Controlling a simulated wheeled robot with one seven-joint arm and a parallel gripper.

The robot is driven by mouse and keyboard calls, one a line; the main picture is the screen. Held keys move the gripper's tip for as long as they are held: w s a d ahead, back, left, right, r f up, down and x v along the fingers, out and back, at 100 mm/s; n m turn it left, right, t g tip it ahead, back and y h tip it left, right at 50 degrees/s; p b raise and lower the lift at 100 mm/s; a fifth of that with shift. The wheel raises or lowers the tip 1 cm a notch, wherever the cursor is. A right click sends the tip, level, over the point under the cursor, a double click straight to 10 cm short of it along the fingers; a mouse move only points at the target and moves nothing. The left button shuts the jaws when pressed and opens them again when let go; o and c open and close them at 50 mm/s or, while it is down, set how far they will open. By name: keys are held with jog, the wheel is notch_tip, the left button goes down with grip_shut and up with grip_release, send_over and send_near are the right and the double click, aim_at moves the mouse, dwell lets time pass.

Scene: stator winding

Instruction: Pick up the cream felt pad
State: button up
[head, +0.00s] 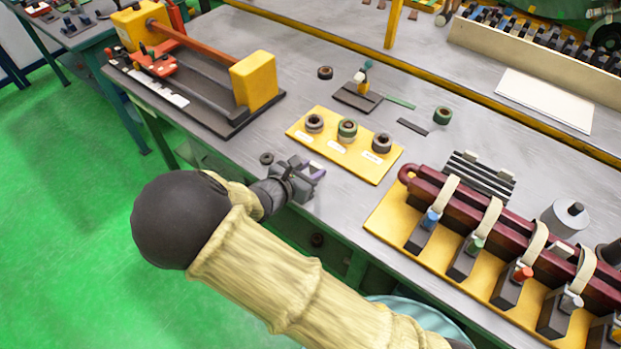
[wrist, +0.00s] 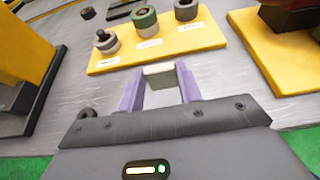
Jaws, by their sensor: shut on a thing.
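My gripper (head: 312,171) is over the near edge of the grey table, just in front of the yellow board. In the wrist view, the purple fingers of my gripper (wrist: 161,78) are shut on the cream felt pad (wrist: 159,69), a small pale block held between the tips. In the head view only a small light patch shows at the fingertips, so the pad's shape cannot be made out there. Whether the pad still touches the table is hard to tell.
A yellow board (head: 340,147) with several round stator parts lies just beyond my gripper. A small dark ring (head: 266,158) lies to its left. A yellow-ended winding stand (head: 255,82) is at left, and a yellow rack (head: 386,222) with dark red bars at right.

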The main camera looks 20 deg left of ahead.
jog(key=shift+r, duration=2.65)
